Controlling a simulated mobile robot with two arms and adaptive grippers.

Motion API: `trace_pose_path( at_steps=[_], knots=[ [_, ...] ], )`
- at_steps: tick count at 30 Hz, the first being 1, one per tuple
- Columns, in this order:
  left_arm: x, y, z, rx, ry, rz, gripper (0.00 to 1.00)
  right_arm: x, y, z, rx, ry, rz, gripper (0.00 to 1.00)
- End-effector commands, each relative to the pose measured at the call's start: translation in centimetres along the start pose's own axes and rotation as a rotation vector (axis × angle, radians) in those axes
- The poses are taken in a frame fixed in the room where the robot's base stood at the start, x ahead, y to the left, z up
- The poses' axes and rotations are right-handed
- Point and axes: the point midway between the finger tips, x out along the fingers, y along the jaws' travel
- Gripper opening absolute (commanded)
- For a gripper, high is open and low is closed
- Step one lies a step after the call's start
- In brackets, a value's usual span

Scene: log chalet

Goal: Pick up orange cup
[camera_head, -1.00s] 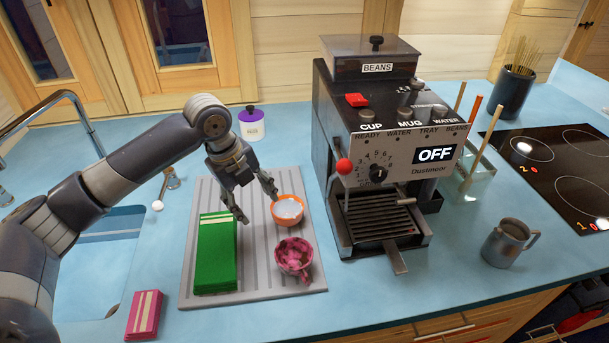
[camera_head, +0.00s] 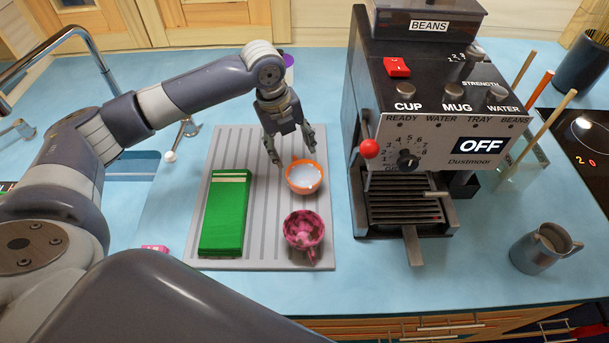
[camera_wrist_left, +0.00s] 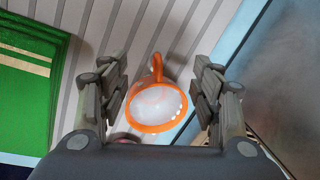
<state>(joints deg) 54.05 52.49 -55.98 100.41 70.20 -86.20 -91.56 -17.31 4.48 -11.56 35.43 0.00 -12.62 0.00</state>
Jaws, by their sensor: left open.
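The orange cup (camera_head: 304,177), orange outside and white inside, stands upright on the grey ribbed mat (camera_head: 270,250), near the mat's right edge. My left gripper (camera_head: 292,158) is open just above and behind the cup, its fingers apart. In the left wrist view the cup (camera_wrist_left: 156,105) lies between the two open fingers (camera_wrist_left: 158,100), with its handle pointing up in the picture. I see no finger clearly touching the cup. My right gripper does not show in these views.
A pink patterned cup (camera_head: 303,230) stands in front of the orange cup. A green folded cloth or box (camera_head: 224,215) lies left on the mat. The coffee machine (camera_head: 420,140) stands close on the right. A metal pitcher (camera_head: 540,248) stands farther right.

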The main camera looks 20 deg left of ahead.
Motion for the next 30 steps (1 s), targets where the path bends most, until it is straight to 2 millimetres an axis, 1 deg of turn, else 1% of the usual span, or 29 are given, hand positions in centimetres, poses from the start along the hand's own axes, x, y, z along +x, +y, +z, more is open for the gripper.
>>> trace_pose_path(
  at_steps=[1, 3, 7, 10, 16, 17, 18, 20, 21, 24, 30],
  knots=[
    [0.6, 0.1, -0.2, 0.000, 0.005, 0.005, 0.59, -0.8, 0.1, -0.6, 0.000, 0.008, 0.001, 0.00],
    [1.7, 0.2, -0.3, 0.000, 0.004, 0.004, 0.59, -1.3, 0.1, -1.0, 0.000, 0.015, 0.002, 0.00],
    [3.4, 0.2, -0.3, 0.000, 0.002, 0.003, 0.59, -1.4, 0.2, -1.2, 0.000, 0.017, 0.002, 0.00],
    [3.9, 0.1, -0.2, 0.001, 0.000, 0.001, 0.59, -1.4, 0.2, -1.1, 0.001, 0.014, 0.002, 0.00],
    [4.0, 0.2, -0.2, 0.001, 0.000, 0.001, 0.59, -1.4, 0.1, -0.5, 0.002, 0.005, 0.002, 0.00],
    [4.0, 0.2, -0.3, 0.001, 0.000, 0.001, 0.52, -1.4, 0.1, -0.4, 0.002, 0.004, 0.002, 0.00],
    [4.0, 0.2, -0.3, 0.001, 0.000, 0.001, 0.43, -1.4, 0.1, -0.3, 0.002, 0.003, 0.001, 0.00],
    [4.0, 0.2, -0.3, 0.001, 0.001, 0.001, 0.29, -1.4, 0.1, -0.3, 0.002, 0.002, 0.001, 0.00],
    [4.0, 0.2, -0.3, 0.001, 0.001, 0.001, 0.20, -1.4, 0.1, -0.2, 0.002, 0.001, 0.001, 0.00],
    [4.0, 0.2, -0.3, 0.001, 0.001, 0.001, 0.00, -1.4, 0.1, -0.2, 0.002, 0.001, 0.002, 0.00],
    [4.0, 0.2, -0.3, 0.001, 0.002, 0.001, 0.00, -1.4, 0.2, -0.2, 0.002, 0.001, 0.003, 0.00]
  ],
)
